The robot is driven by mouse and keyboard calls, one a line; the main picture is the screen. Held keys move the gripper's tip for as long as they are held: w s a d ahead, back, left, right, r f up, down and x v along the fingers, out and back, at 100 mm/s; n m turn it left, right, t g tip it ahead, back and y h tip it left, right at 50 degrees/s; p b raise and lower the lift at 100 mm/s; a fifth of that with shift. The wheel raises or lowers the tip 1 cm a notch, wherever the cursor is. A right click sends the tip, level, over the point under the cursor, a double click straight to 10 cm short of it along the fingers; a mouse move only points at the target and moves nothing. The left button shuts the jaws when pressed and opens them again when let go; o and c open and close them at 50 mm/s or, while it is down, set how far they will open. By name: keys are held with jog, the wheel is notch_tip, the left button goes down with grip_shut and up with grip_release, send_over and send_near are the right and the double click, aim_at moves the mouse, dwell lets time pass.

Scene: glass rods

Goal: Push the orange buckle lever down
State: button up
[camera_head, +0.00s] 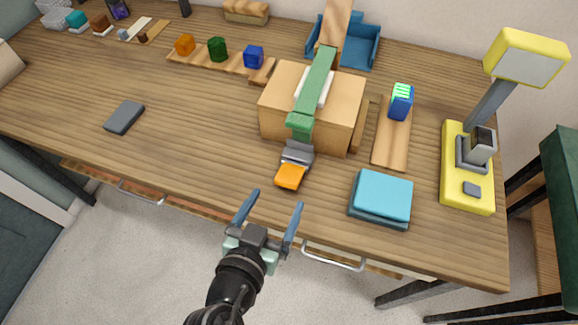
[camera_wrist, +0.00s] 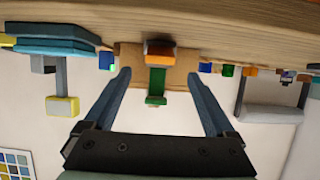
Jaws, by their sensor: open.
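The orange buckle lever (camera_head: 290,176) sits at the front end of a grey buckle (camera_head: 298,153) on the desk. A green strap (camera_head: 317,80) runs from the buckle up over a wooden box (camera_head: 345,110). My gripper (camera_head: 272,201) is open and empty, in front of the lever near the desk's front edge and apart from it. In the wrist view the orange lever (camera_wrist: 159,48) shows between the two open fingers (camera_wrist: 160,77), beyond their tips, with the green strap (camera_wrist: 157,80) behind it. Whether the lever is raised or lowered is hard to tell.
A teal book stack (camera_head: 382,197) lies right of the lever, and a yellow lamp (camera_head: 467,185) stands farther right. A dark grey slab (camera_head: 124,117) lies at left. The desktop (camera_head: 190,130) between slab and box is clear. Drawer handles (camera_head: 333,262) stick out from the front edge.

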aim_at(290, 172)
jog(key=p+x, duration=0.1)
jog(key=x, duration=1)
jog(key=shift+r, duration=0.1)
jog(key=shift+c, duration=0.2)
jog(key=c, duration=1.3)
jog(key=f+b, duration=0.1)
jog(key=b, duration=0.1)
jog(key=shift+t+b, duration=0.3)
jog(key=shift+b, duration=0.05)
jog(key=shift+c, duration=0.2)
jog(key=b, duration=0.2)
jog(key=shift+b, duration=0.3)
jog(key=t+b, duration=0.1)
jog(key=b, duration=0.3)
jog(key=shift+s+a+h+b, duration=0.1)
jog(key=shift+h+b, duration=0.2)
jog(key=shift+r+t+b, duration=0.2)
jog(key=shift+t+b, duration=0.1)
jog(key=shift+t, duration=0.1)
jog(key=o, duration=1.4)
